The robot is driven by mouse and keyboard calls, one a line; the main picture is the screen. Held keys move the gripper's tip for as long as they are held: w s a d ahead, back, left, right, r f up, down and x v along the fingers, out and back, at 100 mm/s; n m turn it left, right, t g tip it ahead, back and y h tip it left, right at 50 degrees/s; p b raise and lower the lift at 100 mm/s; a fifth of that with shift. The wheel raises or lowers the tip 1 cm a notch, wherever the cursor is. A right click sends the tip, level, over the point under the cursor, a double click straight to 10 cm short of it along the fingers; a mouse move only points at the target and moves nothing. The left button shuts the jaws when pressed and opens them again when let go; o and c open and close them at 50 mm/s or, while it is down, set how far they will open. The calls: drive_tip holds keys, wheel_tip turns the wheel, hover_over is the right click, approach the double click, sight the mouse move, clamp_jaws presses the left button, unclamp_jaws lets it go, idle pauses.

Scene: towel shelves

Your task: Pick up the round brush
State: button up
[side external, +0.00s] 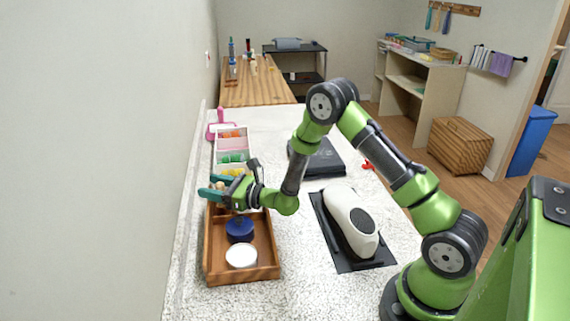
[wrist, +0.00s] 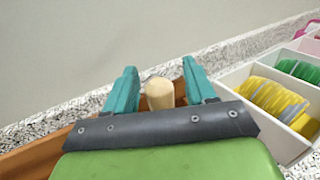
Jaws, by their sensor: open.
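My gripper (side external: 213,186) is open above the far end of a wooden tray (side external: 272,250), its teal fingers pointing left toward the wall. In the wrist view my gripper (wrist: 157,85) has a pale wooden rounded knob or handle end (wrist: 159,94) between its fingers, with small gaps on both sides. This looks like the handle of the round brush; its lower part is hidden by the gripper body. In the tray are a dark blue round thing (side external: 240,230) and a white round thing (side external: 241,256). I cannot tell whether either belongs to the brush.
A divided box (side external: 231,143) with colored rolls stands just beyond the tray; its yellow rolls (wrist: 273,98) are close on the right in the wrist view. The wall (side external: 120,150) is close on the left. A white device (side external: 350,218) on a black mat stands right of the tray.

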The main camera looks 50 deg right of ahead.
clamp_jaws()
drive_tip(key=shift+r, duration=0.1)
wheel_tip(320, 180, up, 10)
idle(0.7)
